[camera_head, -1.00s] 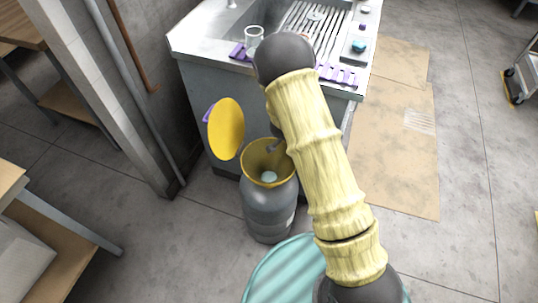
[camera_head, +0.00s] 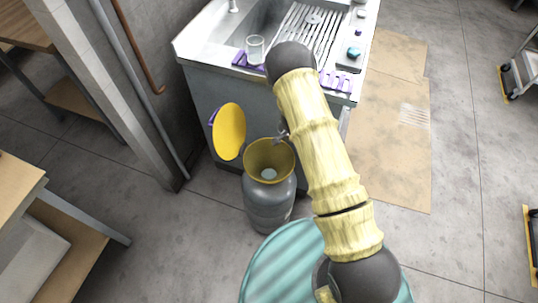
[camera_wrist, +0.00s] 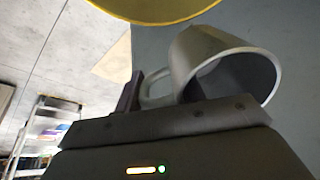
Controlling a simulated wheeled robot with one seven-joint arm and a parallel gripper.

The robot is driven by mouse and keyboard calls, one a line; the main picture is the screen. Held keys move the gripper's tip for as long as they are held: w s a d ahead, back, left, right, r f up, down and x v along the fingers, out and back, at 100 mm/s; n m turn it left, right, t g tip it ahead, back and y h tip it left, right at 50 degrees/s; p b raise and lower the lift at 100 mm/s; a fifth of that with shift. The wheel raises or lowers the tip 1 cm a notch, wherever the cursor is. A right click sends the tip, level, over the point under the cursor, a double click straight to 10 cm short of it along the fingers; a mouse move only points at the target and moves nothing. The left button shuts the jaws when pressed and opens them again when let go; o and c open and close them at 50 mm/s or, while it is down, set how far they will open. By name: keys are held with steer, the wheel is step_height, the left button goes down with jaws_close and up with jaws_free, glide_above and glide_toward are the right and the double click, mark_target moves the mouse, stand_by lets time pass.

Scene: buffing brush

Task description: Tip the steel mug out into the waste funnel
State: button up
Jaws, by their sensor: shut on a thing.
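The waste funnel (camera_head: 284,156) is a yellow cone on top of a grey can (camera_head: 268,205), with its round yellow lid (camera_head: 229,131) swung open at the left. My gripper (camera_wrist: 142,92) is shut on the handle of the steel mug (camera_wrist: 200,52) in the wrist view. The mug looks tilted, with its open mouth turned to the lower right of that view; I see no contents in it. A yellow rim of the funnel (camera_wrist: 150,12) shows at the top, close to the mug. In the head view my arm hides most of the gripper and mug, just right of the funnel's rim.
A sink bench (camera_head: 205,45) stands behind the funnel, with a glass beaker (camera_head: 254,49) and purple racks on its edge. A teal round top (camera_head: 275,262) is in front. Cardboard (camera_head: 395,150) lies on the right floor. A concrete pillar and wooden shelves are at left.

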steer(key=shift+w+d+g+y+p, duration=0.25)
steer(key=shift+g+y+p, duration=0.15)
steer(key=shift+p, duration=2.25)
steer(key=shift+w+d+f+g+y+b, duration=0.15)
steer(key=shift+w+f+g+y+b, duration=0.2)
steer(key=shift+f+g+y, duration=0.15)
steer(key=shift+w+d+f+g+y+b, duration=0.15)
steer(key=shift+w+f+g+y+b, duration=0.2)
steer(key=shift+g, duration=0.25)
